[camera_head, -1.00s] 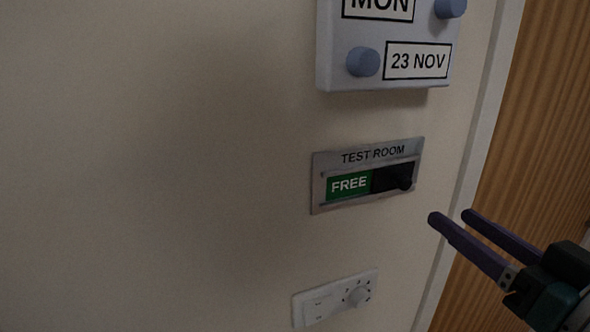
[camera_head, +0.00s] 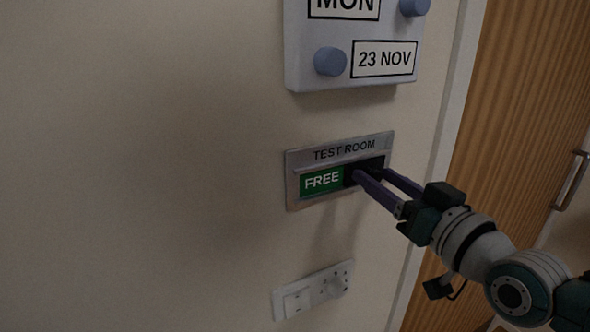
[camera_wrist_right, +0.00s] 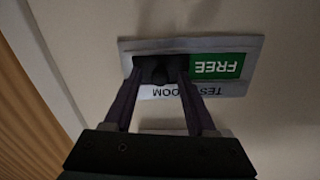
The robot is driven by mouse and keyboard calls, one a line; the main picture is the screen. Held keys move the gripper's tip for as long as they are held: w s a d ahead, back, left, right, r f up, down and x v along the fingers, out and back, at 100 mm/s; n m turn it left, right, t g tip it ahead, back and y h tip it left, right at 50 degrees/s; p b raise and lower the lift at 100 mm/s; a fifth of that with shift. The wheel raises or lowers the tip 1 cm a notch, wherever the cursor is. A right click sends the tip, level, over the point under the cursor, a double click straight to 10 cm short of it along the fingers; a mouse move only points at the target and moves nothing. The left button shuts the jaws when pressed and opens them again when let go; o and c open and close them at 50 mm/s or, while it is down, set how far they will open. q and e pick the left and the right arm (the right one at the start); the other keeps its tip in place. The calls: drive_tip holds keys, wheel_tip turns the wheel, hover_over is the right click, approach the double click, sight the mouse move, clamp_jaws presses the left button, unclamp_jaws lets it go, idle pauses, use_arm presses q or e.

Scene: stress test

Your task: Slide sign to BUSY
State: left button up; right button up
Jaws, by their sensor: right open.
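The sign (camera_head: 292,172) is a grey metal plate on the wall, lettered TEST ROOM. Its green FREE panel (camera_head: 321,181) shows at the left of the slot, with a black slider part to its right. My right gripper (camera_head: 370,175) is open at the black part, its two purple fingers reaching the slot. In the right wrist view the sign (camera_wrist_right: 250,44) appears upside down, and the dark knob (camera_wrist_right: 152,70) lies between the fingertips of my right gripper (camera_wrist_right: 158,76). Whether the fingers touch the knob I cannot tell. My left gripper is not in view.
Above the sign is a calendar box (camera_head: 300,70) with blue knobs, showing MON and 23 NOV. A wooden door (camera_head: 510,110) with a metal handle (camera_head: 570,180) stands at the right. The wall at left is bare.

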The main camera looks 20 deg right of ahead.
drive_tip(key=shift+c, duration=0.4)
clamp_jaws()
idle(0.9)
